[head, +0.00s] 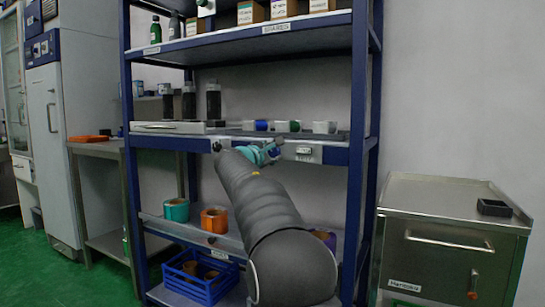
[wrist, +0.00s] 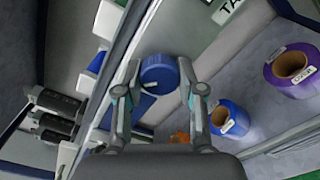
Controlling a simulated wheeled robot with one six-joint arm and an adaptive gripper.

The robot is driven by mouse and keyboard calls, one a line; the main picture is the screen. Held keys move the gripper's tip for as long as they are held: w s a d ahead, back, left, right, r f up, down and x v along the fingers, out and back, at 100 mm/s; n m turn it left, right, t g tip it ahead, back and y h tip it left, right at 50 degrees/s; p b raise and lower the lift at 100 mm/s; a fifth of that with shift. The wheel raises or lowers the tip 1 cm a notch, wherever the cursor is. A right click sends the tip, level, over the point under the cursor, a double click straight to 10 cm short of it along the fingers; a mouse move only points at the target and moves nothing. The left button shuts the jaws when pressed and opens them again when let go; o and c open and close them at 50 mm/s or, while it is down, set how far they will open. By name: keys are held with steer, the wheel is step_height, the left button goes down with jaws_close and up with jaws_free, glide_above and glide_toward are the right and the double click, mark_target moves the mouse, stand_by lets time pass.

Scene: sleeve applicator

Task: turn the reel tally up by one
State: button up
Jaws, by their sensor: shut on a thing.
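A round blue knob (wrist: 158,73) with a white pointer mark is in the wrist view, on the front edge of the middle shelf. My gripper (wrist: 160,72) has one finger on each side of it and is shut on it. In the head view my gripper (head: 262,153) is at the shelf's front edge and the knob is hidden behind it. A pale label (wrist: 230,10) with partly visible letters "TA" is near the knob in the wrist view. A small light box (head: 304,152) is on the edge just right of my gripper. I cannot read a tally number.
The blue-framed shelf rack (head: 360,120) holds dark bottles (head: 213,100) and small white-and-blue rolls (head: 288,126) above my gripper. Below are teal (head: 176,210), orange (head: 214,220) and purple (head: 325,239) reels and a blue crate (head: 203,283). A metal cabinet (head: 450,235) stands at right.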

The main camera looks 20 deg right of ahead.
stand_by(0.4)
steer(key=o, duration=1.1)
steer(key=shift+o, duration=0.2)
steer(key=v, duration=1.2)
